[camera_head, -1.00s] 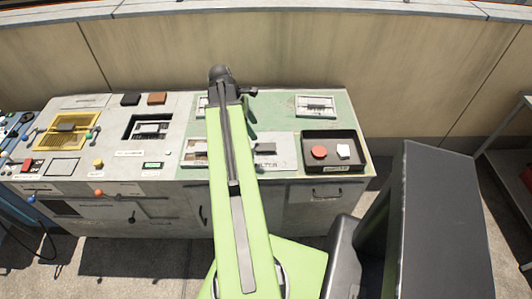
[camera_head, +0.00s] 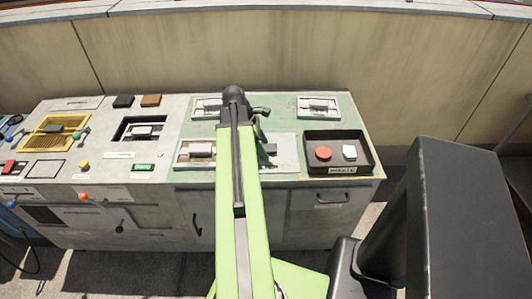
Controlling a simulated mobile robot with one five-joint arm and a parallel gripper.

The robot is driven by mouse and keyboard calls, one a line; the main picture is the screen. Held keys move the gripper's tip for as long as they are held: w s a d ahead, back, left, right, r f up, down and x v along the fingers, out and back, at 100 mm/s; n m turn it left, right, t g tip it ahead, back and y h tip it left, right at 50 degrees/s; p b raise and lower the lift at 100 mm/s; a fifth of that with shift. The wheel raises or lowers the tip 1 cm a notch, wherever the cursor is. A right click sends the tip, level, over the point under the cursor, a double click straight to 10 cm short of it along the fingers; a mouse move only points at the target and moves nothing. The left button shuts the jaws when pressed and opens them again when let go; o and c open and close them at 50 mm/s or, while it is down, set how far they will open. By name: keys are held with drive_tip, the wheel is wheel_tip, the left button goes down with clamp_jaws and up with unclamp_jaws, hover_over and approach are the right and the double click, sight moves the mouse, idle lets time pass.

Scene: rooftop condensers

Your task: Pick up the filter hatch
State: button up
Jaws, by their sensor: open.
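A pale panel (camera_head: 288,158) lies on the green part of the bench, with a grey block (camera_head: 270,149) on it. It seems to be the filter hatch, but my arm covers its left part and its label. A similar framed slot with a grey block (camera_head: 201,150) lies just left of my arm. My gripper (camera_head: 254,108), at the end of the green arm, is over the back of the bench, beyond the panel in the picture. It is open and appears empty; its fingertips are mostly hidden.
A black tray (camera_head: 369,160) at the right holds a red disc (camera_head: 323,153) and a white piece (camera_head: 349,152). Two vented frames (camera_head: 318,106) lie at the back. A yellow grille (camera_head: 48,137) and several small knobs are at the left. A wall (camera_head: 400,60) stands behind.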

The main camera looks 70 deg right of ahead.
clamp_jaws()
idle(0.3)
drive_tip(key=shift+r, duration=0.15)
